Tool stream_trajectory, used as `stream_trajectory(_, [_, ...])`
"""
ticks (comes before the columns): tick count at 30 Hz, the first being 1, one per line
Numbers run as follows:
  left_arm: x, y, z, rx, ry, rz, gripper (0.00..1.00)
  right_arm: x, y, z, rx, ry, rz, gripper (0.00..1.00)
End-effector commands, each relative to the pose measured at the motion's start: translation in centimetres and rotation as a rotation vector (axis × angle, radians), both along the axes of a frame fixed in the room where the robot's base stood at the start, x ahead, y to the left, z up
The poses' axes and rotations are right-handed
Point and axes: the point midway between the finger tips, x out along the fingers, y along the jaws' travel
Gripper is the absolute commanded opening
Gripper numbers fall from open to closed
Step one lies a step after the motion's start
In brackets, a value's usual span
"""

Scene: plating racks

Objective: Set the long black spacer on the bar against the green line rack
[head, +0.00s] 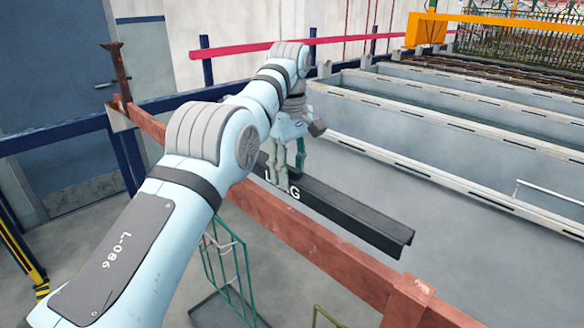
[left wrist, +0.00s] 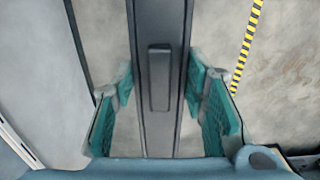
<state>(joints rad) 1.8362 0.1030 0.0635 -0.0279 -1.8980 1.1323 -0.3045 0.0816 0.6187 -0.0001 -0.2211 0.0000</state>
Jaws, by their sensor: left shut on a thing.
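The long black spacer (head: 345,208) is a dark channel-shaped piece with white letters, partly hidden behind my gripper's fingers. My left gripper (head: 287,168) is shut on it near its far part. In the left wrist view the spacer (left wrist: 158,135) runs lengthwise between the green finger pads, with grey floor on both sides. In the head view it appears just beyond the red-brown bar (head: 300,235), roughly along it; I cannot tell whether they touch. A green rack (head: 247,280) hangs below the bar, partly hidden by my left arm. My right gripper is out of view.
A second, olive-green frame (head: 316,312) shows below the bar at the bottom edge. Long grey tanks (head: 440,140) lie beyond, to the right. A pink rail (head: 238,50) and blue posts stand behind. Grey floor is open between bar and tanks.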

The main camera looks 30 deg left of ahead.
Motion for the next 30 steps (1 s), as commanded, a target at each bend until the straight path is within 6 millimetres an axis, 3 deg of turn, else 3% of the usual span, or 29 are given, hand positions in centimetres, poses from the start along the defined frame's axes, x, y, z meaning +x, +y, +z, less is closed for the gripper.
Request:
stream_trajectory(5, [0.1,0.0,-0.6,-0.002,0.001,0.002,0.06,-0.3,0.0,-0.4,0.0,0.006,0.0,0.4])
stream_trajectory(13, [0.1,-0.1,-3.8,-0.003,0.002,-0.001,0.06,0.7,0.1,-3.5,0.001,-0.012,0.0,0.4])
stream_trajectory(30, [0.2,-0.2,-9.8,-0.002,0.001,-0.002,0.06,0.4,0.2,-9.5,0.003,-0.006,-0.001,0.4])
